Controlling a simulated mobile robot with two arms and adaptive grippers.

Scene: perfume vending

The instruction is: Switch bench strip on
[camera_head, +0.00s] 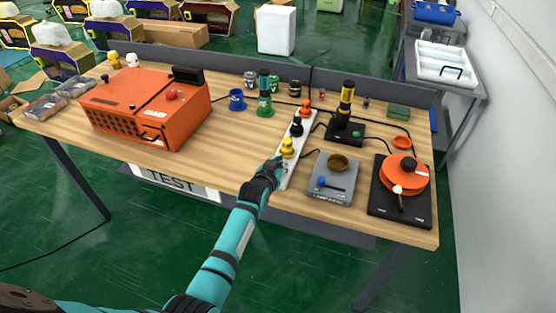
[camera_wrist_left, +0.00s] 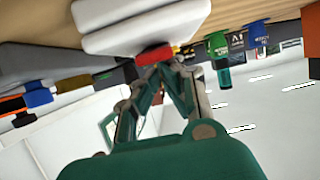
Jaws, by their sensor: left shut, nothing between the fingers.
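The bench strip (camera_head: 285,180) is a long white power strip lying on the wooden bench, with yellow, black and orange plugs along it. My left gripper (camera_head: 277,165) is at the strip's near end, in front of the yellow plug (camera_head: 287,148). In the left wrist view the strip's white body (camera_wrist_left: 140,22) fills the top. A red switch (camera_wrist_left: 155,55) shows at its end, right at the tips of my shut, empty left gripper (camera_wrist_left: 168,66). They look touching or nearly so. The fingertips partly hide the switch, so its position cannot be told. My right gripper is not in view.
An orange machine (camera_head: 150,108) stands on the bench's left. Right of the strip are a grey scale (camera_head: 333,187), a black-based orange device (camera_head: 403,180) and a black-and-yellow tool on a stand (camera_head: 346,100). Cables run between them. The front left bench top is clear.

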